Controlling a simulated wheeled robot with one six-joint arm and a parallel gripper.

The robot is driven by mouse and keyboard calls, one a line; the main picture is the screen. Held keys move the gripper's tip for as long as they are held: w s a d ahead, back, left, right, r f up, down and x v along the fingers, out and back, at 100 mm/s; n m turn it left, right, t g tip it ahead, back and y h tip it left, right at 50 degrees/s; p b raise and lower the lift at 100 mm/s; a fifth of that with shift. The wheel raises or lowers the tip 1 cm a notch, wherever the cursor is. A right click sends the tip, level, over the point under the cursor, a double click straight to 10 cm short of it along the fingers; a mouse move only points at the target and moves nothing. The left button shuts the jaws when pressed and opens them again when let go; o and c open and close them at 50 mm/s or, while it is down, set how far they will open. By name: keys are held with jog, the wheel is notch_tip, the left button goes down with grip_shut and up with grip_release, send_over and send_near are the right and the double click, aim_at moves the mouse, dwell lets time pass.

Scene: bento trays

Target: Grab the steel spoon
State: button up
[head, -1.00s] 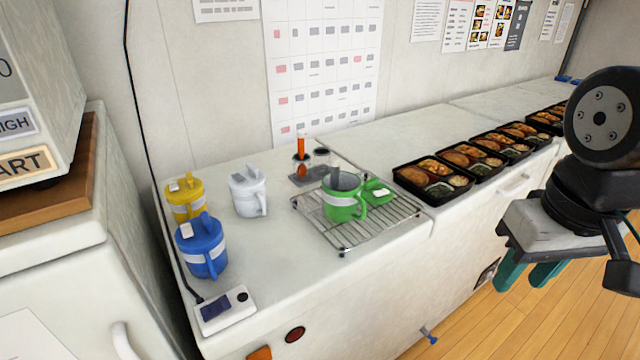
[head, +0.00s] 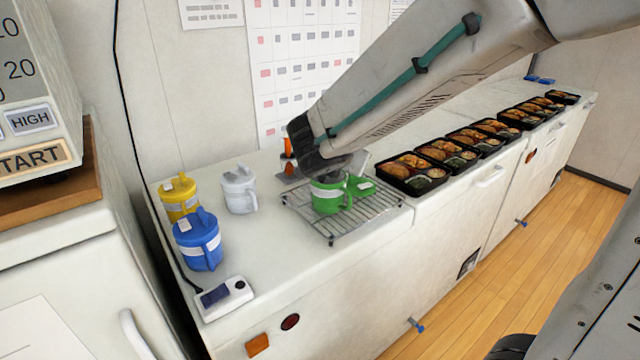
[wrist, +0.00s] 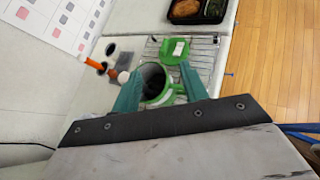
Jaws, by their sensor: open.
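I cannot make out a steel spoon for certain in either view. An orange-handled tool with a pale round end (wrist: 95,65) stands in a small holder with round holes (wrist: 110,48) at the back of the counter. It also shows, partly covered by my arm, in the head view (head: 288,148). My gripper (wrist: 161,72) is open and empty. In the wrist view, its teal fingers appear to either side of an open green mug (wrist: 171,97), and the tool is left of them. In the head view, my arm hides the fingers.
The green mug (head: 327,197) and a green lid (head: 362,187) are on a wire rack (head: 333,232). Yellow (head: 180,198), blue (head: 200,245) and white (head: 239,190) lidded mugs stand left. Several bento trays (head: 413,172) line the counter rightward.

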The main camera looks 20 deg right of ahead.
aim_at(322, 180)
jog(key=w+a+f+n+t+y, duration=0.1)
jog(key=w+f+n, duration=0.4)
jog(key=w, duration=0.4)
jog(key=shift+w+a+f+y, duration=0.15)
jog(key=shift+w+a+y, duration=0.15)
jog(key=shift+w, duration=0.1)
grip_shut()
